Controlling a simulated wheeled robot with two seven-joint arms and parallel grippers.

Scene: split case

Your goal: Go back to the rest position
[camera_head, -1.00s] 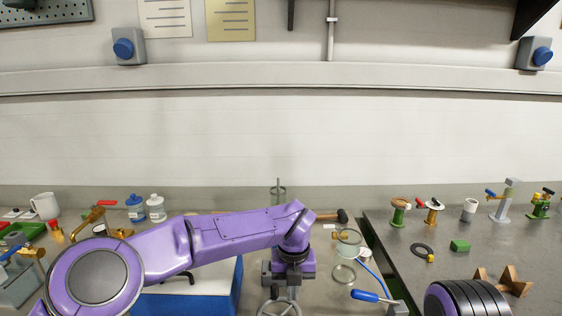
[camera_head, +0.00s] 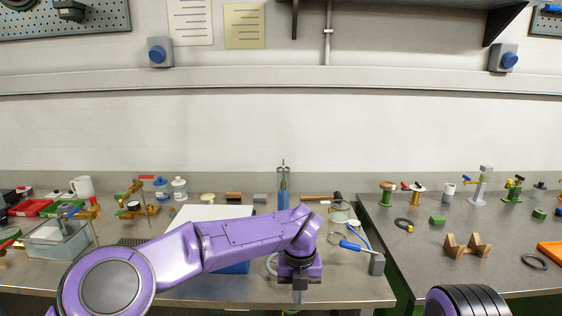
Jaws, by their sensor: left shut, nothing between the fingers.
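My left arm comes in from the left, purple, and reaches across the left bench (camera_head: 345,290). My left gripper (camera_head: 298,297) points down near the bench's front edge, shut and empty. A white-topped blue case (camera_head: 200,214) lies behind and below my arm, partly hidden by it. Only a dark ringed and purple link of my right arm shows at the bottom right; its gripper is out of view.
A clear bin (camera_head: 58,240) stands at left. The right bench (camera_head: 400,258) holds wooden V-blocks (camera_head: 467,246) and small fittings. A gap separates the benches.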

